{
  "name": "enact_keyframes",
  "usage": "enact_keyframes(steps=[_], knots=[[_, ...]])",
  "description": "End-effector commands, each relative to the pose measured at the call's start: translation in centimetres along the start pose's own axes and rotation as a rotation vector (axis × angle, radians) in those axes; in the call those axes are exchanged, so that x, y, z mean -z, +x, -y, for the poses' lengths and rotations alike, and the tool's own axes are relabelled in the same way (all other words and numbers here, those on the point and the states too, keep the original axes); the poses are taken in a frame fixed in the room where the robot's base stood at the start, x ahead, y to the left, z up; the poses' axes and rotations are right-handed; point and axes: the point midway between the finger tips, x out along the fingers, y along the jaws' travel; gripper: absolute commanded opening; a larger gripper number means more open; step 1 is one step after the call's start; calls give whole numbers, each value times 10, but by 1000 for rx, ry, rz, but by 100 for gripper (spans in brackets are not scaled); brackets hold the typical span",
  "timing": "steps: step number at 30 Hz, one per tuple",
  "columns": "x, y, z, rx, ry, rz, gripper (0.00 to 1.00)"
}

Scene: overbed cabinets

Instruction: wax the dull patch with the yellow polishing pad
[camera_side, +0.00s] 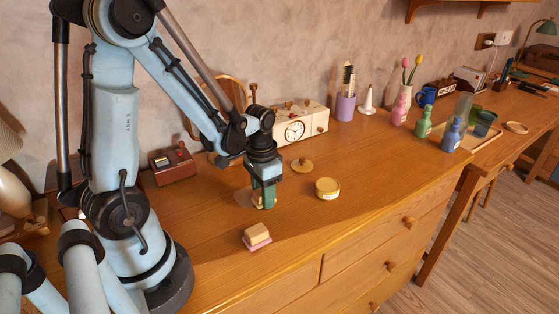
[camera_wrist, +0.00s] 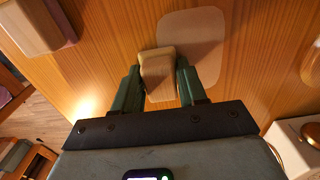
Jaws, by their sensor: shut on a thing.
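My gripper (camera_side: 263,200) points down at the cabinet top, with its green fingers closed. In the wrist view my gripper (camera_wrist: 157,85) is shut on a small tan block-backed pad (camera_wrist: 157,68). The pad's underside is hidden, so I cannot see any yellow on it. The dull patch (camera_wrist: 205,30) is a pale, rounded area on the wood, beneath and beyond the held pad. It also shows in the side view (camera_side: 242,197), just left of the fingers. The pad overlaps the patch in the wrist view; I cannot tell whether it touches it.
A tan block with a pink underside (camera_side: 257,236) lies near the front. A round tin (camera_side: 327,188) and a brass lid (camera_side: 302,165) are to the right. Bare wood lies right of the tin.

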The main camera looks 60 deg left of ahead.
Motion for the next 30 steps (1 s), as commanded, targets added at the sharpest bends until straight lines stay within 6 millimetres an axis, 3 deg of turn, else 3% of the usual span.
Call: enact_keyframes(steps=[30], knots=[[-1,0,93,1,-4,0,13]])
